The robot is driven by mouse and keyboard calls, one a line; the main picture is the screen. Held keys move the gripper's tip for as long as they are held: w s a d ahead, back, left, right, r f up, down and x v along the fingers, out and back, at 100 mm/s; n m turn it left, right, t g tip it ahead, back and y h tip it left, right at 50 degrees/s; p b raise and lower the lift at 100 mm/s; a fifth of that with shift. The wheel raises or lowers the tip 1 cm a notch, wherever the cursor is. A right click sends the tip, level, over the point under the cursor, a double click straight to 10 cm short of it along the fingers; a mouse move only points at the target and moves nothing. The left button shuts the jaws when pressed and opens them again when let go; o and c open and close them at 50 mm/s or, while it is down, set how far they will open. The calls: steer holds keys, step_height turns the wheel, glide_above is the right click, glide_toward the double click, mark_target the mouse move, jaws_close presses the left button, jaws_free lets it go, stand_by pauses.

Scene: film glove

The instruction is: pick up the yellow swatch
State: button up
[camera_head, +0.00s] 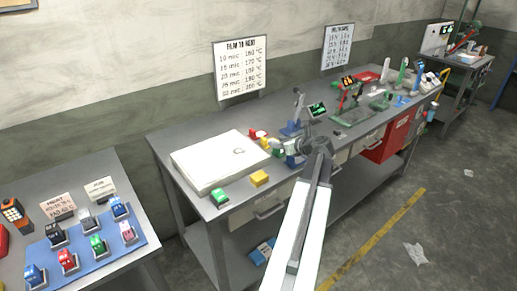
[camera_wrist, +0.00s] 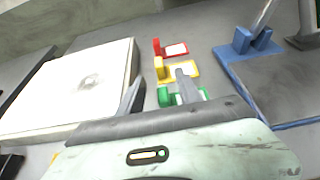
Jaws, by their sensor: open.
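A yellow swatch-like piece (camera_wrist: 180,70) with a pale patch lies on the bench between a red one (camera_wrist: 172,49) and a green one (camera_wrist: 180,95) in the wrist view. The same yellow piece shows small in the head view (camera_head: 264,142). A separate yellow block (camera_head: 259,178) sits by the bench's front edge; I cannot tell which yellow thing is the swatch. In the head view my gripper (camera_head: 288,149) is over the bench near the coloured row.
A thick white slab (camera_head: 220,160) lies left of the row. A green block (camera_head: 220,198) stands at the front edge. A blue stand (camera_wrist: 245,45) is to the right. A left table holds a blue mat (camera_head: 82,262) with several coloured blocks.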

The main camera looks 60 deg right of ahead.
mark_target(267, 140)
steer(key=shift+f+b+x, duration=0.2)
steer(key=shift+b+x, duration=1.4)
steer(key=shift+x, duration=2.7)
steer(key=shift+s+a+r, duration=0.1)
steer(key=shift+a, duration=0.05)
jaws_close()
